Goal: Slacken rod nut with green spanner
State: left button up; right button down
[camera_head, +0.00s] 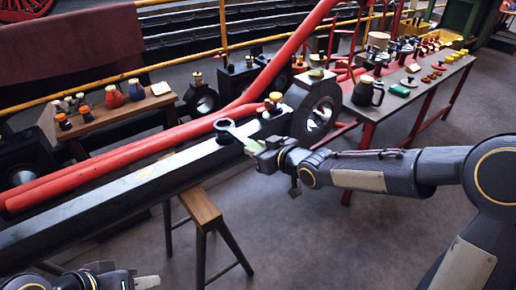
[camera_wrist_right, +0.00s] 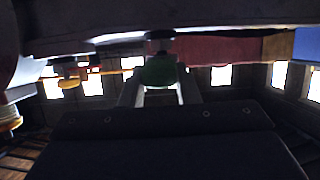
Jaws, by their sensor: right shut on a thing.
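My right gripper (camera_head: 258,153) is shut on the green spanner (camera_head: 249,145) beside the dark rod (camera_head: 130,192). The spanner's grey ring end (camera_head: 224,125) lies at the rod's top edge; whether it is seated around the rod nut I cannot tell, as the nut does not show clearly. In the right wrist view the green spanner handle (camera_wrist_right: 160,73) sits between my right gripper's two fingers (camera_wrist_right: 160,92), close under a dark overhanging part. My left gripper (camera_head: 146,282) is at the bottom left, partly cut off by the frame, and its opening is unclear.
The rod's round big end (camera_head: 318,112) stands just behind my right gripper, with a brass-topped fitting (camera_head: 273,103) beside it. A wooden trestle (camera_head: 202,207) is under the rod. The floor at centre is clear.

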jog(key=shift+f, duration=0.15)
dwell(0.5)
jog(key=shift+f+b, duration=0.7)
jog(key=shift+b, duration=0.2)
jog(key=shift+f, duration=0.3)
jog(key=shift+w+r+p, duration=0.15)
jog(key=shift+p, duration=0.15)
jog(key=d+p, duration=0.1)
jog(key=p, duration=0.4)
jog(key=shift+w+n+g+y, duration=0.3)
jog(key=shift+w+n+y, duration=0.1)
jog(key=p, duration=0.3)
jog(key=shift+w+d+n+g, duration=0.25)
jog(key=shift+n+g, duration=0.05)
